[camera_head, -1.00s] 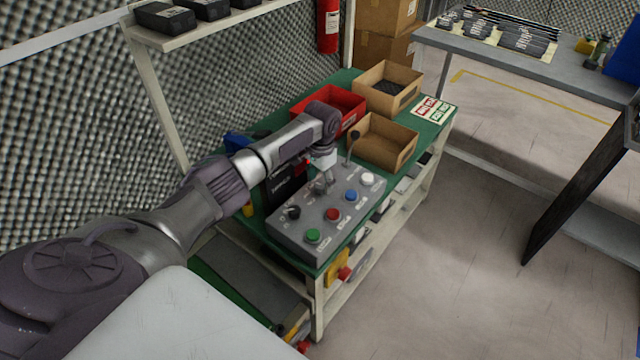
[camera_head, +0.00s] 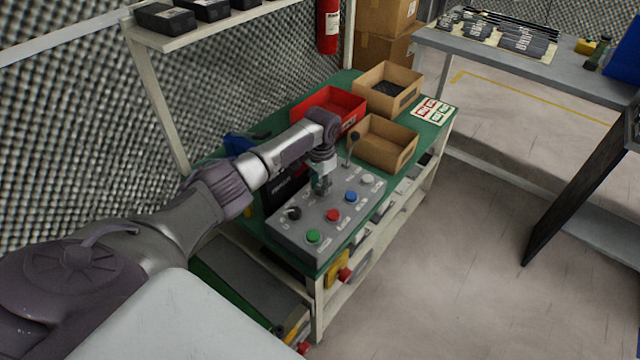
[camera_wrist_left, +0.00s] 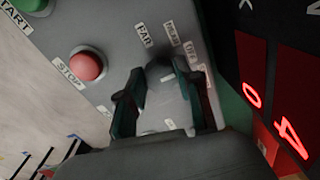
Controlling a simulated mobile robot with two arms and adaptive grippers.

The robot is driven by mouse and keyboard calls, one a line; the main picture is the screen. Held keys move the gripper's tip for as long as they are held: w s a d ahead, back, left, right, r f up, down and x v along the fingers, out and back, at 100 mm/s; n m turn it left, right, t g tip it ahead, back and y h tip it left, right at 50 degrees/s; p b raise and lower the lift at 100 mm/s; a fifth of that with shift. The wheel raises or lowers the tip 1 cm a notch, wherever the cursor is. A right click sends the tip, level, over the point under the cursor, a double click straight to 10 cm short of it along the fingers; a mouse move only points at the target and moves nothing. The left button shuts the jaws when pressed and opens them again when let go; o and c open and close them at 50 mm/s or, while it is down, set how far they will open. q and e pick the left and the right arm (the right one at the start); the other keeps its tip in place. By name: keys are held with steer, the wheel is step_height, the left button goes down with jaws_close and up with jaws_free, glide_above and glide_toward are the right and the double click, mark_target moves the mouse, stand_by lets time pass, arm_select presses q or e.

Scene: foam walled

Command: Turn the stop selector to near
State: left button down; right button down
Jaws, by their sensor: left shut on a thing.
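The grey control panel (camera_head: 318,222) lies on the green-topped bench. My left gripper (camera_head: 321,190) reaches down onto its back part, behind the red and blue buttons. In the left wrist view the two fingers of this gripper (camera_wrist_left: 160,72) are closed on the dark stop selector (camera_wrist_left: 158,70), which is blurred and mostly hidden. Printed labels, one reading FAR (camera_wrist_left: 143,35) and one reading OFF, stand around it. I cannot tell exactly which label the selector points to. In the head view the gripper hides the selector. My right gripper is not in view.
The panel also bears a black knob (camera_head: 293,213), a green button (camera_head: 313,236), a red button (camera_head: 333,215), a blue button (camera_head: 351,196), a white button (camera_head: 368,179) and an upright lever (camera_head: 352,147). A red bin (camera_head: 348,122) and cardboard boxes (camera_head: 400,152) stand behind.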

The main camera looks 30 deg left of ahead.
arm_select(q)
steer(key=shift+r+n+p, duration=0.2)
steer(key=shift+n+p, duration=0.4)
steer(key=shift+p, duration=0.05)
steer(key=shift+d+n+p, duration=0.1)
steer(key=shift+n+p, duration=0.8)
steer(key=shift+n, duration=0.2)
steer(key=shift+n+p, duration=0.6)
steer(key=shift+n, duration=0.6)
steer(key=shift+f+n+p, duration=0.15)
steer(key=shift+n+p, duration=0.3)
steer(key=shift+n, duration=0.95)
steer(key=c, duration=0.8)
jaws_free()
steer(key=shift+o, duration=0.2)
